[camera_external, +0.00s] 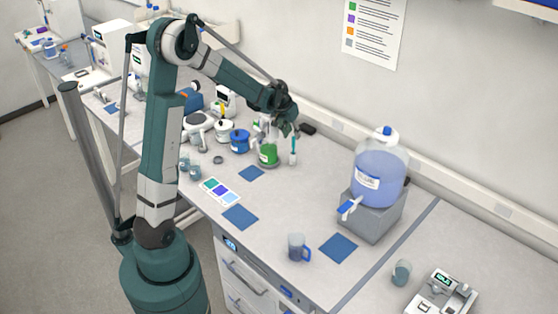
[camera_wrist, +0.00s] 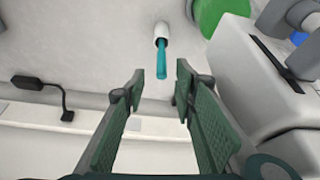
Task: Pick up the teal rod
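The teal rod (camera_external: 293,143) stands upright in a small white holder (camera_external: 292,158) on the bench, right of a green-filled container (camera_external: 268,154). In the wrist view the rod (camera_wrist: 161,60) points toward my gripper, with its lower end in the white holder (camera_wrist: 162,29). My gripper (camera_wrist: 159,84) is open and empty. Its two fingers lie on either side of the rod's line, and the rod's end shows just beyond the gap between the tips. In the external view my gripper (camera_external: 294,130) is just above the rod; its fingers are small and partly unclear there.
A white boxy object (camera_wrist: 260,75) is close beside the right finger in the wrist view. A blue-labelled jar (camera_external: 240,141) stands left of the green container. A large blue carboy (camera_external: 380,170) stands on a grey block to the right. Bench between rod and carboy is clear.

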